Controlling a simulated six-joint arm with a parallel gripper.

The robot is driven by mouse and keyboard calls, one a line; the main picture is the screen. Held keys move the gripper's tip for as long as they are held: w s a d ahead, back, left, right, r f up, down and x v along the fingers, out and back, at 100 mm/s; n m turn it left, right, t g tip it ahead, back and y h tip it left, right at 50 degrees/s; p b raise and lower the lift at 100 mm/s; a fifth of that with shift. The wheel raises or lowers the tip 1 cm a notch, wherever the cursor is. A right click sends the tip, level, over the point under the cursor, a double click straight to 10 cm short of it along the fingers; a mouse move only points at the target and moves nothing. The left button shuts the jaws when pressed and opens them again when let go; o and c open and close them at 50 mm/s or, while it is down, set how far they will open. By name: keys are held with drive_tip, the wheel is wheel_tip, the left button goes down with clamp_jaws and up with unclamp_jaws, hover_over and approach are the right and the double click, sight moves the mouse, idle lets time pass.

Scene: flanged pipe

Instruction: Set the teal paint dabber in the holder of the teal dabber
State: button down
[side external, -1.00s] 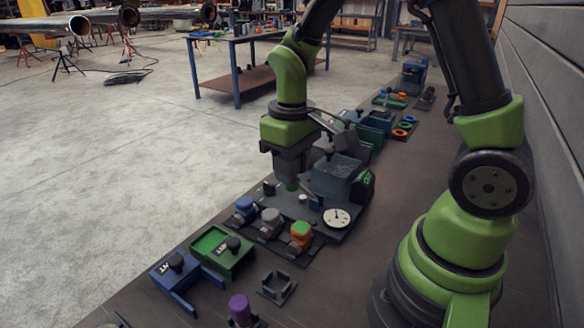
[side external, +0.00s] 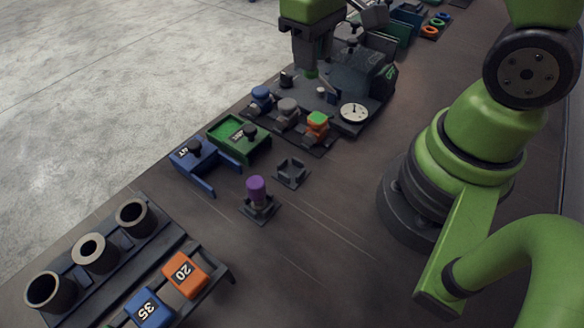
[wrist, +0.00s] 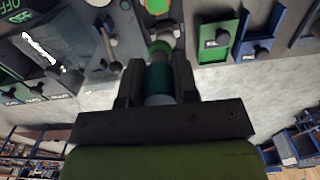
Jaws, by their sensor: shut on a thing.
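My gripper (side external: 311,66) is shut on the teal paint dabber (wrist: 158,78), which sits between its two fingers in the wrist view. An empty, square, dark grey holder (side external: 291,173) stands on the bench, nearer the camera than my gripper. No teal mark shows on it. A purple dabber (side external: 256,188) stands upright in a similar holder beside it.
A dark fixture plate with a white dial (side external: 354,113) lies around my gripper. Blue, grey and orange-green knobs (side external: 317,124) stand along it. Green (side external: 238,138) and blue trays (side external: 205,165) lie to the left. Bare bench lies right of the empty holder.

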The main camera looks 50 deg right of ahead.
sight(291, 173)
idle(0.4)
drive_tip(key=s+a+f+m, duration=0.1)
drive_tip(key=a+f, duration=0.1)
drive_tip(key=a, duration=0.1)
drive_tip(key=s+a+f+m, duration=0.1)
drive_tip(key=a+f, duration=0.2)
drive_tip(key=s+a+f, duration=0.1)
drive_tip(key=a+f, duration=0.2)
drive_tip(key=a, duration=0.1)
drive_tip(key=shift+s+f+m, duration=0.15)
drive_tip(key=shift+s+m, duration=0.15)
drive_tip(key=shift+m, duration=0.1)
idle(0.4)
drive_tip(key=shift+f, duration=1.2)
drive_tip(key=shift+f, duration=1.05)
drive_tip(key=shift+c, duration=2)
unclamp_jaws()
